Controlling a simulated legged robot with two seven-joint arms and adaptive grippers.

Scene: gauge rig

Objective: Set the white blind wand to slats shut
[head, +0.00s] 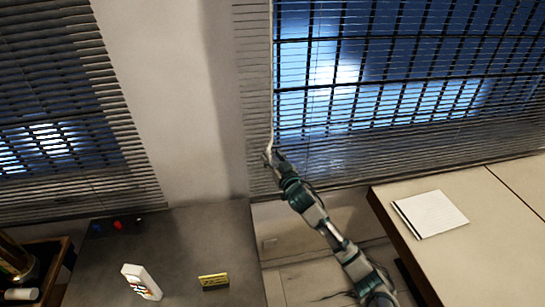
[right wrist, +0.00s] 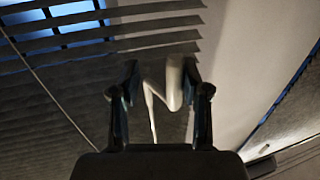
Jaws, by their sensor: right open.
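The white blind wand (head: 271,70) hangs as a thin rod in front of the left side of the large window blind (head: 400,60). The slats of this blind have gaps with blue window light between them. My right gripper (head: 271,157) is at the lower end of the wand. In the right wrist view, my right gripper (right wrist: 160,98) is open, and the bent white wand end (right wrist: 174,85) shows between its two fingers, closer to the right finger. I cannot tell whether a finger touches it. My left gripper is not in view.
Another blind (head: 50,110) hangs at the left. A dark counter (head: 190,245) holds a white remote-like object (head: 141,281) and a yellow block (head: 213,281). A table (head: 490,235) at the right bears a white pad (head: 430,214).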

